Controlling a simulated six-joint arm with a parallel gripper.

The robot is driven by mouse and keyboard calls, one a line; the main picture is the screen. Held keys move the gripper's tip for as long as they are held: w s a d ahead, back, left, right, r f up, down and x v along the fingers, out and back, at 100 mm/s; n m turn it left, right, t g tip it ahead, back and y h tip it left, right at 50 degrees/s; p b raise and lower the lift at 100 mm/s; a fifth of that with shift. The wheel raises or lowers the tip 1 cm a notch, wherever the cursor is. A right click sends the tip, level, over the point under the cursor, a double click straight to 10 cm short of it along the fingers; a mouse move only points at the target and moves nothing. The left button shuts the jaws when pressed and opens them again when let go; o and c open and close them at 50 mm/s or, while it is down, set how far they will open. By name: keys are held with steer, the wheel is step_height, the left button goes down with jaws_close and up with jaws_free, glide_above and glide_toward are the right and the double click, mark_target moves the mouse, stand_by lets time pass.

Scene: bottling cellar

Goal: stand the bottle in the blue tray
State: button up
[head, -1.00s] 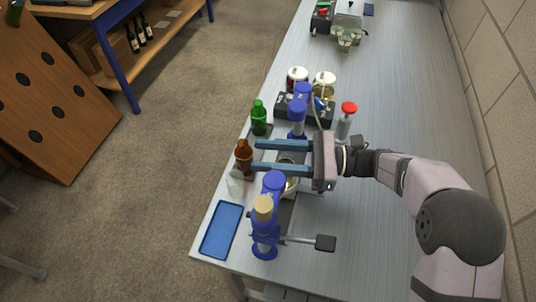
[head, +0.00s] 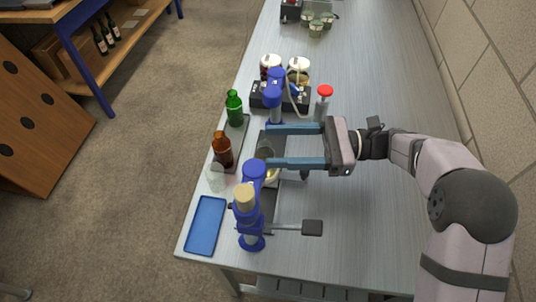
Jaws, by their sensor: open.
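The blue tray (head: 205,226) lies flat and empty at the table's near left corner. A brown bottle (head: 222,150) and a green bottle (head: 234,108) stand upright on a dark strip (head: 241,131) along the left edge, beyond the tray. A pale clear vessel (head: 215,178) stands between the brown bottle and the tray. My gripper (head: 267,147) is open, its two blue fingers pointing left towards the brown bottle. Its tips are apart from that bottle, to the right of it. No bottle is between the fingers.
A blue stand with a cork-coloured top (head: 245,200) and a side lever (head: 312,228) is close right of the tray. Another blue stand (head: 275,98), jars (head: 299,69) and a red-capped cylinder (head: 324,103) are behind my gripper. The table's right side is clear.

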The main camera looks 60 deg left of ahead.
steer(key=shift+d, duration=0.1)
steer(key=d+n+h+p, duration=0.2)
steer(key=d+n+h, duration=0.1)
steer(key=d+n, duration=0.25)
step_height(320, 180, up, 3)
steer(key=n+t+h+p, duration=0.7)
steer(key=n+t+p, duration=0.8)
steer(key=n, duration=0.7)
glide_above(264, 154)
steer(key=w+a, duration=0.1)
steer(key=shift+w+a+r, duration=0.1)
steer(key=shift+r, duration=0.1)
steer(key=shift+m, duration=0.25)
steer(key=shift+f+p, duration=1.9)
steer(key=shift+f, duration=1.8)
steer(key=c, duration=1.4)
step_height(264, 154, up, 10)
steer(key=b, duration=0.3)
